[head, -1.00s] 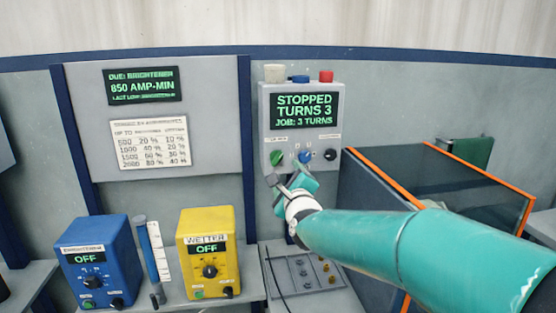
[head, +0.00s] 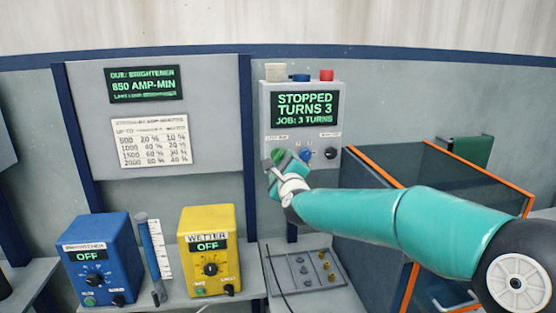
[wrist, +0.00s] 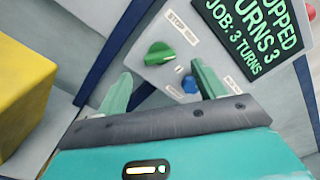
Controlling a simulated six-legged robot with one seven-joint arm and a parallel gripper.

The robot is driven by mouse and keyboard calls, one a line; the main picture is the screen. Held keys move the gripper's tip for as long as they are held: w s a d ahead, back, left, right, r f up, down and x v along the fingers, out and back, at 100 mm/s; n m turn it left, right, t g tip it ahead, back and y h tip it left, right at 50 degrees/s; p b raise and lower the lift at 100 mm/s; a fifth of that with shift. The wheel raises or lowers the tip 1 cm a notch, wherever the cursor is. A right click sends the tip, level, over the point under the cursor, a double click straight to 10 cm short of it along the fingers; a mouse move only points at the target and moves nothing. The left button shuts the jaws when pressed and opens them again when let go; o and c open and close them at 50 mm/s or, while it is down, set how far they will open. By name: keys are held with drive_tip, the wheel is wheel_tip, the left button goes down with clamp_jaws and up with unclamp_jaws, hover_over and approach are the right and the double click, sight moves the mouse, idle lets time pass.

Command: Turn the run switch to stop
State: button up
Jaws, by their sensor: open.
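The run switch is a green knob (wrist: 160,54) under a small "STOP RUN" label on the grey control box (head: 267,112). In the head view the green knob (head: 278,155) shows just above my gripper (head: 284,163), which covers part of the panel there. In the wrist view my gripper (wrist: 163,76) is open, with one finger lower left of the green knob and the other to its lower right. The fingers appear empty, and the knob lies beyond their tips. The box's display (head: 305,108) reads "STOPPED, TURNS 3, JOB: 3 TURNS".
A blue knob (wrist: 190,85) sits close to the right finger, and a black knob (head: 330,153) is further right. A yellow "WETTER" box (head: 208,225) and a blue box (head: 95,240) stand at lower left. An orange-edged tank (head: 430,180) is behind my arm.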

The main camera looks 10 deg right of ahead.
sight(277, 157)
drive_tip(key=w, duration=0.6)
drive_tip(key=shift+w, duration=0.2)
drive_tip(key=c, duration=1)
